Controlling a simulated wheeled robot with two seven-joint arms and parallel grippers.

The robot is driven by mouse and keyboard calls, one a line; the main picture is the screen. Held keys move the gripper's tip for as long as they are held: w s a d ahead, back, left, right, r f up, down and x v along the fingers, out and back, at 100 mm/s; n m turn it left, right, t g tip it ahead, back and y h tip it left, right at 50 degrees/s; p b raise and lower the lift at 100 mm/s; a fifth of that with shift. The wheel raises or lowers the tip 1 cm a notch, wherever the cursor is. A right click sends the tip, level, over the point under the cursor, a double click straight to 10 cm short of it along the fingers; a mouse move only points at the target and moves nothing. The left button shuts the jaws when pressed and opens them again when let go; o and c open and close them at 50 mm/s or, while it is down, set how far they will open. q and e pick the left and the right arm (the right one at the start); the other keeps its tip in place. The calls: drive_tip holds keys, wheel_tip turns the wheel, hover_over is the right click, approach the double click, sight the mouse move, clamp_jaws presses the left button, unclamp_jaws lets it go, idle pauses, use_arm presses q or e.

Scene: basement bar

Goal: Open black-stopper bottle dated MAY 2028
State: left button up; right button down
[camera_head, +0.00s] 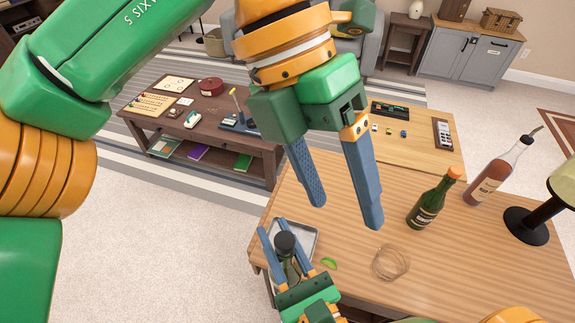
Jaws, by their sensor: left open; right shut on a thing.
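A dark bottle with a black stopper (285,242) stands at the front left of the wooden bar table. My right gripper (283,262) is shut around it below the stopper. Its label and any date are hidden or too small to read. My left gripper (345,215) is open and empty, its two blue fingers pointing down above the table, up and to the right of the stopper. A green bottle with an orange top (430,203) stands upright to the right, clear of both grippers.
A metal tray (307,232) lies around the held bottle. A green lime wedge (329,264) and a clear glass (391,263) are beside it. A pourer bottle (493,178) and a black-based lamp (526,225) stand at right. Behind is a low table (190,150) with games.

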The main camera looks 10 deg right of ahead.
sight(287, 237)
use_arm(q)
drive_tip(key=w+a+r+t+y, duration=0.2)
drive_tip(key=a+t+y, duration=0.1)
drive_tip(key=a+t, duration=0.15)
wheel_tip(287, 237, down, 12)
drive_tip(key=shift+f, duration=0.15)
clamp_jaws()
idle(0.6)
drive_tip(key=shift+r, duration=1.1)
